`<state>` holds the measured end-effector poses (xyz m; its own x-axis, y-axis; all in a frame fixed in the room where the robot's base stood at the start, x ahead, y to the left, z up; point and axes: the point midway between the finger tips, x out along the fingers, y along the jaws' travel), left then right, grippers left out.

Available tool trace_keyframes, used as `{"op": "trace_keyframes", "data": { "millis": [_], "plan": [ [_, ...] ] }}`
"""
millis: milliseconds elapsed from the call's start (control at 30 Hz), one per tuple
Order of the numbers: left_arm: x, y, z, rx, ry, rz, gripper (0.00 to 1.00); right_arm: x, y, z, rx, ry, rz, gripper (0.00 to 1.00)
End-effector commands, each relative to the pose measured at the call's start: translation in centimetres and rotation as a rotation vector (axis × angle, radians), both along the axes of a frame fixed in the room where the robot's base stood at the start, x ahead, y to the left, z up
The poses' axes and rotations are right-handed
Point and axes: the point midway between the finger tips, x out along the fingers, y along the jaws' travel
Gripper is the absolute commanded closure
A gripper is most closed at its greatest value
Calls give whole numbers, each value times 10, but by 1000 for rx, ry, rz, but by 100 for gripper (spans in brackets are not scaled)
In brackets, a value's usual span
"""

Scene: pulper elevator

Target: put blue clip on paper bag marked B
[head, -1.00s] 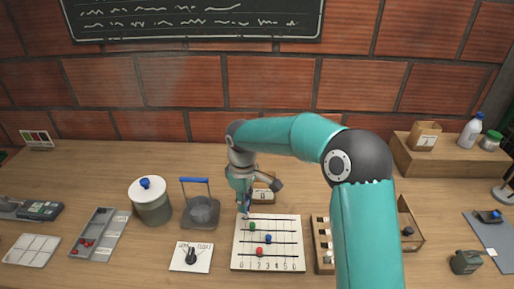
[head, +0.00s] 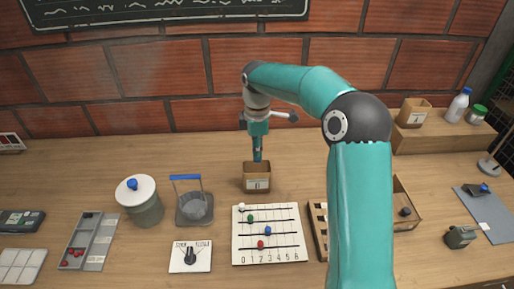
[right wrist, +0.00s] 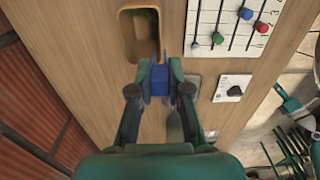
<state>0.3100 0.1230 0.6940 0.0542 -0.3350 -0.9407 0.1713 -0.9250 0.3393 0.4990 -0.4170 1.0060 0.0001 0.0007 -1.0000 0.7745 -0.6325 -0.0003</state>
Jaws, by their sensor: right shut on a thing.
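The paper bag (head: 257,184) with a small letter label stands open behind the bead board in the head view; the letter is too small to read surely. Its open top (right wrist: 126,36) shows in the right wrist view, with something green inside. My right gripper (head: 258,157) points down just above the bag's rim. It is shut on the blue clip (right wrist: 158,84), which also shows small in the head view (head: 257,153). In the right wrist view the clip is close to the bag's near edge; I cannot tell whether they touch. My left gripper is not in view.
The bead board (head: 270,253) lies in front of the bag. A blue-handled basket (head: 194,207) and a white-lidded pot (head: 141,206) stand to its left. Another bag (head: 413,112) stands on the wooden shelf at right. The table behind the bag is clear.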

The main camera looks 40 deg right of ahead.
Motion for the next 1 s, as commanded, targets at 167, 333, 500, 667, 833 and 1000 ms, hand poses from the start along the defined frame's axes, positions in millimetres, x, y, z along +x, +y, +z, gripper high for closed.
{"op": "trace_keyframes", "data": {
  "millis": [167, 333, 500, 667, 833, 1000],
  "plan": [
    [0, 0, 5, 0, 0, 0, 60, -1, -1, 1, 1, 0, -1, 97],
    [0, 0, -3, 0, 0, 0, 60, -1, -1, -10, 1, 0, -1, 97],
    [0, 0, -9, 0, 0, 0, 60, -1, -1, -18, 2, 1, -1, 97],
    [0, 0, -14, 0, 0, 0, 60, -1, -1, -26, 2, 1, -1, 97],
    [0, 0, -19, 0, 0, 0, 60, -1, -1, -35, 1, 0, -1, 97],
    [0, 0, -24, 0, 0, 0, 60, 0, -1, -43, 1, 0, -1, 97]
  ]
}}
